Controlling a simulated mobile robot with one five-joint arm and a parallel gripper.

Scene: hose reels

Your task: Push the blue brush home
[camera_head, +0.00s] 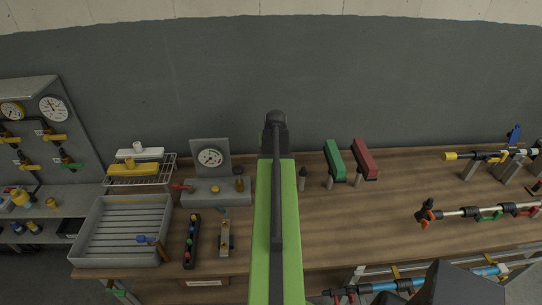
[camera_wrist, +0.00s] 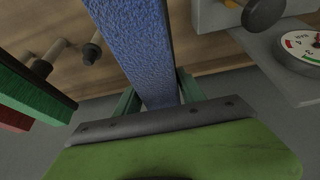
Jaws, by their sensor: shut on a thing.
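In the wrist view my gripper (camera_wrist: 158,96) is shut on the blue brush (camera_wrist: 140,45), with one green finger on each side of it. The brush runs up out of that view, so its far end is not seen. A bare grey post with a dark tip (camera_wrist: 92,52) stands left of the brush, apart from it. That post (camera_head: 301,180) also shows in the head view, just right of my arm. In the head view my arm hides the gripper and the blue brush.
A green brush (camera_head: 335,158) and a red brush (camera_head: 364,158) sit on posts to the right. A gauge stand (camera_head: 210,157) is left of my arm, with a grey tray (camera_head: 87,231) farther left. The bench is clear right of my arm, in front of the brushes.

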